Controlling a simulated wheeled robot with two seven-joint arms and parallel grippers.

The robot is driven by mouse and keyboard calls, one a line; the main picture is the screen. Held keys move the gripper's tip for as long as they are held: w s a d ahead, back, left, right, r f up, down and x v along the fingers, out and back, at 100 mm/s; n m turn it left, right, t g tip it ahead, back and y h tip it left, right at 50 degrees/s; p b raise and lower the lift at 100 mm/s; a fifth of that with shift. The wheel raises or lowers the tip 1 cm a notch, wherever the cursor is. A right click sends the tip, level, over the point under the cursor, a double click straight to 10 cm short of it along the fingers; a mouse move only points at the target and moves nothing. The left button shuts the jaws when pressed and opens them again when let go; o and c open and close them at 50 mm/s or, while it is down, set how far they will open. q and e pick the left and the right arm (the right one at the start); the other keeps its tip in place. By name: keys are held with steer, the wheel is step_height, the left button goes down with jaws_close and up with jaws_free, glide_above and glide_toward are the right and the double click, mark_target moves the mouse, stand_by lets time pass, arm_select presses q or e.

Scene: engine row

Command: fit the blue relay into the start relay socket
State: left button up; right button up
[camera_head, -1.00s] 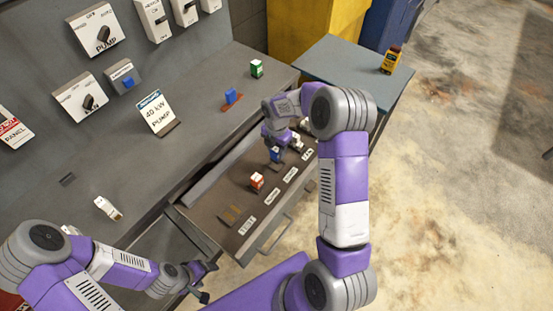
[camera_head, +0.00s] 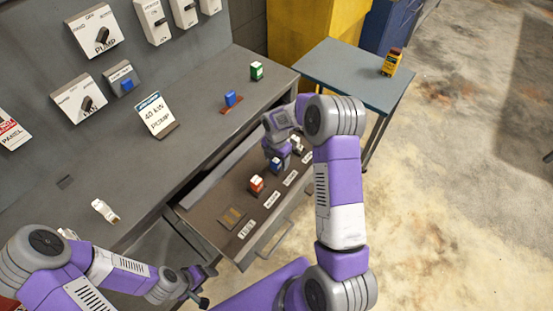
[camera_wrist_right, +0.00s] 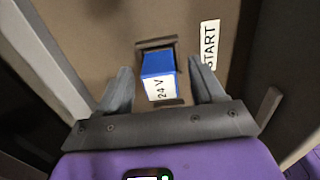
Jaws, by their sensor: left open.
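The blue relay, with a white "24 V" face, stands in a dark socket beside the START label (camera_wrist_right: 210,45) in the right wrist view (camera_wrist_right: 158,72). Socket edges show above and below it; I cannot tell how deep it sits. In the head view the relay (camera_head: 275,163) is partly hidden under my right gripper (camera_head: 277,158). In the right wrist view the gripper's fingers (camera_wrist_right: 160,82) stand on either side of the relay, with gaps at both sides. My left gripper (camera_head: 204,285) is open and empty, low in front of the bench, away from the relay.
A red relay (camera_head: 257,184) stands in the open drawer (camera_head: 215,212) near an empty socket (camera_head: 232,218). Another blue block (camera_head: 231,98) and a green one (camera_head: 257,70) stand on the bench. A side table (camera_head: 345,75) holds a yellow item (camera_head: 391,62).

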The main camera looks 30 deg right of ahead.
mark_target(276, 159)
steer(key=shift+r, duration=0.3)
step_height(276, 159, up, 12)
steer(key=p, duration=0.2)
steer(key=shift+f, duration=0.15)
stand_by(0.5)
